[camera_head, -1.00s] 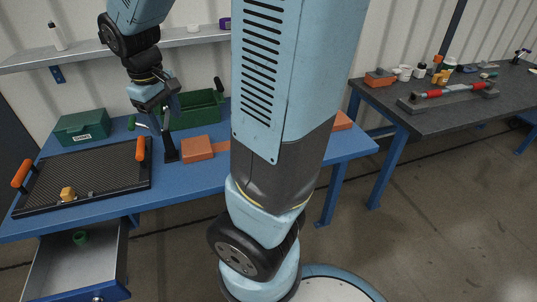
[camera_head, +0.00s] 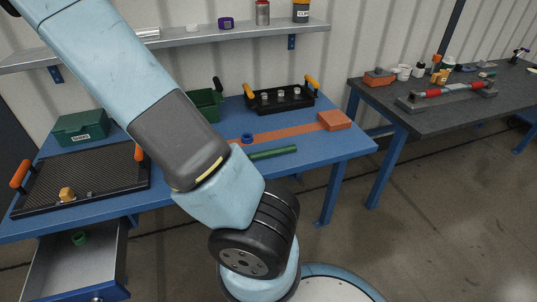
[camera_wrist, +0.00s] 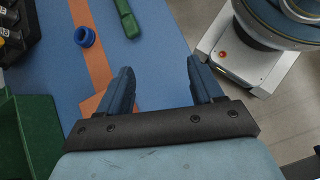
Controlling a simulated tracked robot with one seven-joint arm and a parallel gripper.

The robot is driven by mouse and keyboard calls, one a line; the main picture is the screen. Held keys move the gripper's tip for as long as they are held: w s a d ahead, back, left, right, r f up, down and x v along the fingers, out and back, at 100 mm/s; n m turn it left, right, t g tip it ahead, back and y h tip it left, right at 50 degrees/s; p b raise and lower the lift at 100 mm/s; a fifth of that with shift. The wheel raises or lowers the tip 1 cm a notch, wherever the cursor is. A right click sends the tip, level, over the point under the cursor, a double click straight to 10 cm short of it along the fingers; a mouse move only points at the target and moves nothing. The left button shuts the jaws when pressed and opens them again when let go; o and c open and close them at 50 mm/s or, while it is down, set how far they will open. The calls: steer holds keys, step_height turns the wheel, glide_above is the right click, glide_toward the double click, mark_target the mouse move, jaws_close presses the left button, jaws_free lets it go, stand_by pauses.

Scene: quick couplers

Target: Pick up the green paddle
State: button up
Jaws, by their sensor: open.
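A long green piece, apparently the green paddle (camera_head: 272,153), lies flat on the blue table near its front edge in the head view. In the wrist view the paddle (camera_wrist: 127,18) shows at the top, cut by the picture edge, with a rounded end towards me. My gripper (camera_wrist: 162,82) is open in the wrist view, with nothing between its two dark fingers. It is above the table edge, apart from the paddle, which lies beyond the fingertips and slightly left. My gripper is not visible in the head view.
A blue ring (camera_head: 247,138) lies beside the paddle on an orange strip (camera_head: 290,131). A black tray with orange handles (camera_head: 281,98) and an orange block (camera_head: 335,120) stand further back and right. A green bin (camera_wrist: 36,135) is close left of my gripper. An open drawer (camera_head: 72,265) hangs below.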

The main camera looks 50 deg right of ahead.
mark_target(249, 156)
steer(key=d+f+n+h, duration=0.1)
steer(key=d+f+n+g+h, duration=0.1)
steer(key=d+f, duration=0.1)
steer(key=d+f+h, duration=0.1)
steer(key=f, duration=0.1)
steer(key=shift+w+d+n+h, duration=0.3)
steer(key=shift+n, duration=0.1)
steer(key=shift+d+f+n+g+h, duration=0.3)
steer(key=shift+d+f+h, duration=0.1)
steer(key=shift+d+h, duration=0.15)
steer(key=x, duration=1.3)
steer(key=shift+s+d+f, duration=0.1)
steer(key=shift+s+d, duration=0.1)
steer(key=shift+d, duration=0.15)
steer(key=shift+c, duration=0.3)
steer(key=c, duration=1)
